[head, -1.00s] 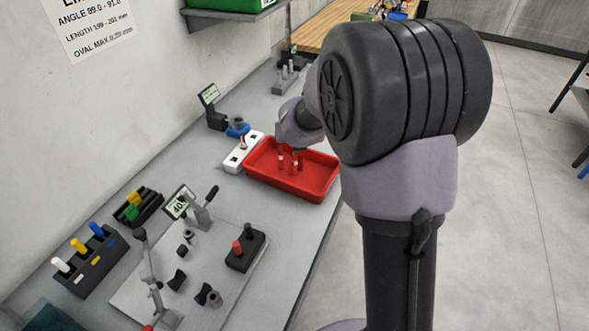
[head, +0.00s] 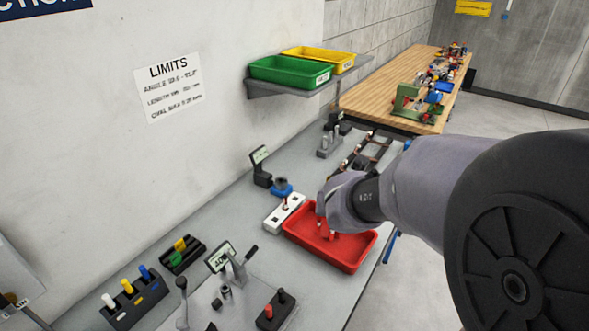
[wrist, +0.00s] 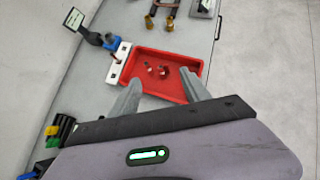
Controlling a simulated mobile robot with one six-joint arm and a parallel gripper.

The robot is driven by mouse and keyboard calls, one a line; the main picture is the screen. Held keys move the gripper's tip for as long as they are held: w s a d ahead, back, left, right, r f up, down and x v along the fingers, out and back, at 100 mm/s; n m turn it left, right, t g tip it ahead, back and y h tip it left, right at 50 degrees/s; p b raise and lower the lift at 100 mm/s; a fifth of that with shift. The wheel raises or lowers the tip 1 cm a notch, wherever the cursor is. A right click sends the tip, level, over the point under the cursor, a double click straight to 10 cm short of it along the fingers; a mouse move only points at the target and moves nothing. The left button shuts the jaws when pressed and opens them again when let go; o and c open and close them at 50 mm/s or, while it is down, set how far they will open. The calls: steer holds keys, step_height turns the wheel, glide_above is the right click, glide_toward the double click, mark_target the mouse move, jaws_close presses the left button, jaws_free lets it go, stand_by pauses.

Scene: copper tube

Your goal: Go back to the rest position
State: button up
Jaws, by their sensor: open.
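My gripper (head: 327,228) hangs over the red tray (head: 352,262) in the head view, its fingers apart. In the wrist view my gripper (wrist: 166,92) is open, with nothing between its two grey fingers. The red tray (wrist: 182,56) lies just beyond the fingertips there, with a few small reddish and pale pieces (wrist: 157,70) inside it. Whether a fingertip touches the tray cannot be told.
A white block (head: 284,213) and a blue-based device (head: 283,188) stand left of the tray. A lever fixture (head: 235,270) and a colored-handle rack (head: 135,298) are nearer. A shelf with a green bin (head: 290,71) hangs on the wall. Open floor lies right.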

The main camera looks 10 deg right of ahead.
steer(key=s+a+r+n+t+y+b, duration=0.1)
steer(key=s+a+r+n+y+b, duration=0.2)
steer(key=a+n, duration=0.55)
steer(key=s+a+r+n+y+b, duration=0.1)
steer(key=s+a+n+y+b, duration=0.35)
steer(key=n, duration=0.75)
steer(key=s+f+n+g+h, duration=0.1)
steer(key=s+f+n, duration=0.2)
steer(key=s+n, duration=0.4)
steer(key=s+d+f+n+g+h+b, duration=0.1)
steer(key=s+f+n+g, duration=0.1)
steer(key=s+n, duration=0.6)
steer(key=shift+s+f+g, duration=0.3)
steer(key=shift+s+f, duration=0.4)
steer(key=shift+s, duration=0.15)
